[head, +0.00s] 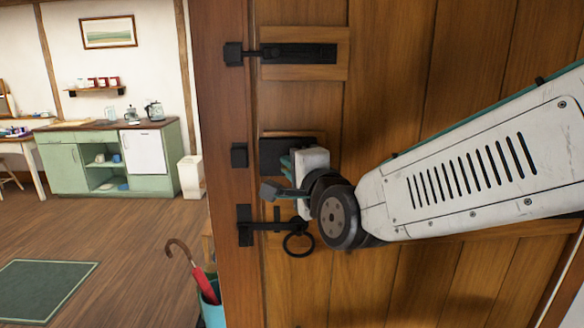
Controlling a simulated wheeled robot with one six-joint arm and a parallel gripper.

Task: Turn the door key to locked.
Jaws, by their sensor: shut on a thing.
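The wooden door (390,90) fills the middle and right of the head view. A black lock case (274,147) is mounted near its left edge, with a black keeper (239,155) beside it on the frame. My gripper (287,164) is at the lower part of the lock case. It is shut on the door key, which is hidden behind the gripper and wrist. I cannot tell which way the key is turned, or whether a bolt bridges the gap to the keeper.
A black bolt (300,53) sits above the lock. A latch with a ring handle (299,243) hangs close below my gripper. A red umbrella (203,284) stands in a teal holder (211,309) at lower left. Open floor (130,225) leads to a green cabinet (67,165).

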